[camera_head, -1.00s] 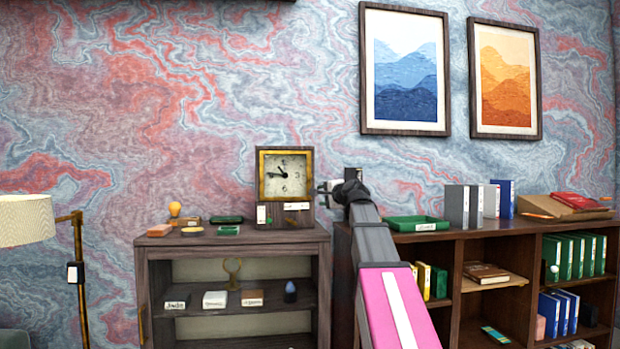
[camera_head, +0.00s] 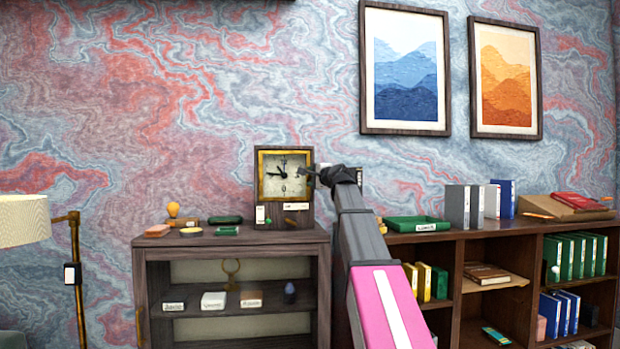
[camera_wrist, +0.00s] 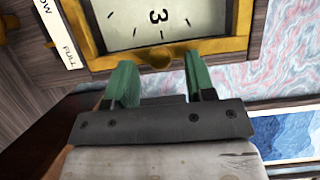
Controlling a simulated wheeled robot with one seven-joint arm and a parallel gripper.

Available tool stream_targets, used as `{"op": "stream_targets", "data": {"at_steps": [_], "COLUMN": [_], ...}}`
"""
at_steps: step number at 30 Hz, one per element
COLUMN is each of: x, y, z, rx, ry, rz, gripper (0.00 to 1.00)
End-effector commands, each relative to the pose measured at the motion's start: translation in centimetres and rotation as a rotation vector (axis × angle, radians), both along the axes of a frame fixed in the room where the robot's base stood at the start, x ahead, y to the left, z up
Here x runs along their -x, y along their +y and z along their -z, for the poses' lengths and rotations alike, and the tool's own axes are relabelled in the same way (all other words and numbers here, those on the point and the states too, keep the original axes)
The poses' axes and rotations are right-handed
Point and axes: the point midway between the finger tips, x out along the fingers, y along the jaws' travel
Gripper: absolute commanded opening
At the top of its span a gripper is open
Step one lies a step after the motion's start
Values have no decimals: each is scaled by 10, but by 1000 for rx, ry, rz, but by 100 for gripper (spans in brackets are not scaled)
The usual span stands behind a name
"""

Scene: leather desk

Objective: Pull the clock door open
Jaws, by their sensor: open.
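The clock (camera_head: 268,216) stands upright on the left shelf unit, with a dark wood case. Its door (camera_head: 261,176) is a gold frame around the pale dial, and it looks shut. In the wrist view the door's frame (camera_wrist: 215,46) runs across the top, with a small gold knob (camera_wrist: 160,59) on the edge by the 3. My gripper (camera_wrist: 160,82) is open, its two green fingers apart on either side of the knob and just short of the frame. I cannot tell whether they touch it. In the head view my gripper (camera_head: 310,174) is at the door's right edge.
A white label (camera_wrist: 58,32) is on the clock case. Small objects, including a green tray (camera_head: 417,224) and an orange-topped stamp (camera_head: 173,210), stand on the shelf tops. A lamp (camera_head: 22,220) is at far left. Framed pictures (camera_head: 405,68) hang above.

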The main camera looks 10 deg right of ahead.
Motion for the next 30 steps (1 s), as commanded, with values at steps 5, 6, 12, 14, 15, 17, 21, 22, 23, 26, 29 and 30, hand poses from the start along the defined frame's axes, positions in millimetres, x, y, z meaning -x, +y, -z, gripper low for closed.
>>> {"op": "stream_targets", "data": {"at_steps": [5,6,12,14,15,17,21,22,23,26,29,30], "x": [-18,-20,-20,-20,-19,-19,-19,-19,-19,-17,-13,-11], "y": [7,8,8,8,8,8,8,8,8,9,9,10], "z": [0,0,0,0,0,0,0,0,1,1,1,1], "rx": [0,0,0,0,0,0,0,0,0,1,2,2], "ry": [0,0,0,0,0,0,0,0,0,1,0,0], "rz": [0,0,0,0,0,0,0,0,1,7,21,30], "gripper": [50,50,50,47,34,14,0,0,0,0,0,0]}}
